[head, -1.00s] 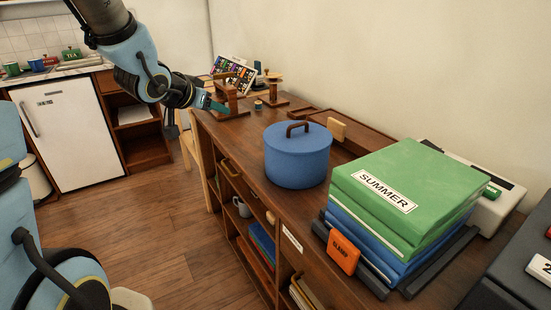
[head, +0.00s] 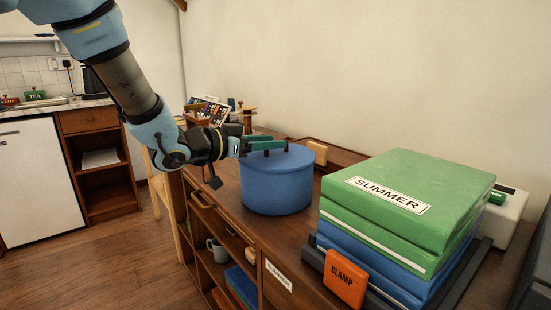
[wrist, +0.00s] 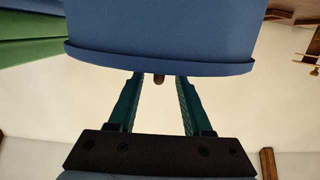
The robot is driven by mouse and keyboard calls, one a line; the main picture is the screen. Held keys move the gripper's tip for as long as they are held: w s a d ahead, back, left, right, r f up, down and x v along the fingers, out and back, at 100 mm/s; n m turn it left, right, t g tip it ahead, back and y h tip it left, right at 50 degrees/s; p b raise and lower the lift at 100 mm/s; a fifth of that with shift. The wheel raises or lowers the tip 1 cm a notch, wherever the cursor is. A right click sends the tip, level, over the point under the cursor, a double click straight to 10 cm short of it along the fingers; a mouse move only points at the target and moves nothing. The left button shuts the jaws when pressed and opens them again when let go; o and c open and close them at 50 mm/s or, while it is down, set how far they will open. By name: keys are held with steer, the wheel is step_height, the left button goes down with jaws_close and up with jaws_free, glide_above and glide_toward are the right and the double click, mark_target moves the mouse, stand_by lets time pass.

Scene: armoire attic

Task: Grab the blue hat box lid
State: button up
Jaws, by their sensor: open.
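The blue hat box (head: 277,192) stands on the wooden desk with its blue lid (head: 294,163) on top. My gripper (head: 267,144) is over the lid, its green fingers level with the lid's handle and open. In the wrist view the picture is inverted: the box (wrist: 160,28) hangs from the top, with the lid rim (wrist: 160,65) below it. The brown lid handle (wrist: 158,79) shows between the two open fingertips (wrist: 158,77), with space on both sides. In the head view the fingers mostly hide the handle.
A stack of green and blue boxes labelled SUMMER (head: 405,200) stands right of the hat box. An orange CLAMP block (head: 345,280) is in front of it. Small wooden items and a colour chart (head: 208,110) stand behind my gripper. The wall rises behind the desk (head: 228,210).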

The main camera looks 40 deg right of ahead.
mark_target(277, 150)
steer(key=shift+s+d+f, duration=0.1)
steer(key=shift+d+f, duration=0.1)
steer(key=shift+d, duration=0.7)
steer(key=shift+s+d+f, duration=0.1)
steer(key=shift+d+f, duration=0.05)
steer(key=shift+d, duration=0.7)
steer(key=shift+s+d+f, duration=0.1)
steer(key=shift+d+f, duration=0.1)
steer(key=shift+d, duration=0.7)
jaws_close()
